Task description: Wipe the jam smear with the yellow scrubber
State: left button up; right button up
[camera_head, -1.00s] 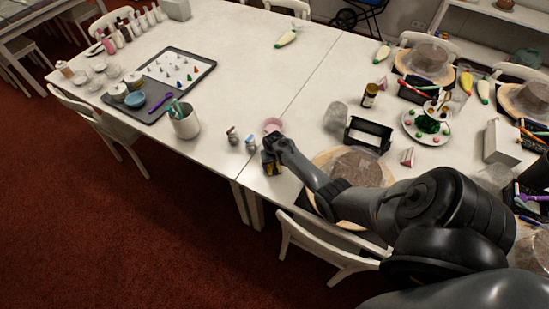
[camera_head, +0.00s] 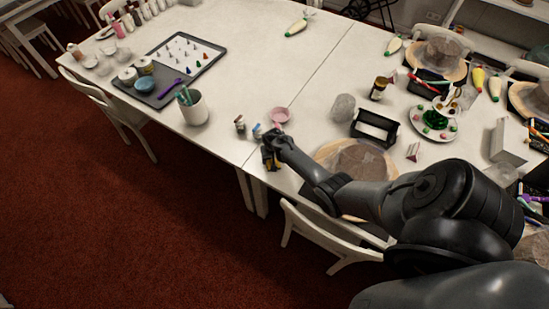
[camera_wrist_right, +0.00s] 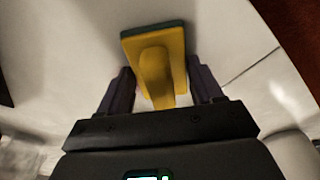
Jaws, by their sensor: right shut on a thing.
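The yellow scrubber (camera_wrist_right: 158,62) has a yellow handle and block with a dark green pad along its far edge. My right gripper (camera_wrist_right: 162,88) is shut on its handle, with one dark finger on each side. In the head view my right gripper (camera_head: 270,148) holds the scrubber (camera_head: 268,161) low at the front edge of the white table, near the seam. I cannot tell whether the pad touches the table. My left gripper is not in view.
A pink bowl (camera_head: 280,115) and small figures (camera_head: 240,124) stand close to the right gripper. A white cup of tools (camera_head: 194,109) is to the left. A turntable (camera_head: 357,161) and black holder (camera_head: 375,128) are to the right. The table behind the bowl is clear.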

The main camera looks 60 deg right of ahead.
jog(key=shift+w+a+b, duration=0.1)
jog(key=shift+w+b, duration=0.25)
jog(key=shift+w, duration=0.45)
jog(key=shift+d+r+b, duration=0.1)
jog(key=shift+d+b, duration=0.5)
jog(key=shift+d, duration=1.3)
jog(key=shift+s+d+f+b, duration=0.1)
jog(key=shift+d+f+b, duration=0.1)
jog(key=shift+d+b, duration=1.1)
jog(key=shift+d+p, duration=0.3)
jog(key=shift+d, duration=0.2)
jog(key=shift+d+r, duration=0.1)
jog(key=shift+r, duration=0.15)
jog(key=shift+a+p, duration=1.05)
jog(key=shift+a, duration=0.05)
jog(key=shift+a+f+p, duration=0.2)
jog(key=shift+a+p, duration=0.2)
jog(key=shift+a, duration=0.45)
jog(key=shift+a+r+p, duration=0.1)
jog(key=shift+a+p, duration=0.7)
jog(key=shift+a, duration=0.3)
jog(key=shift+a+p, duration=0.3)
jog(key=shift+a, duration=0.5)
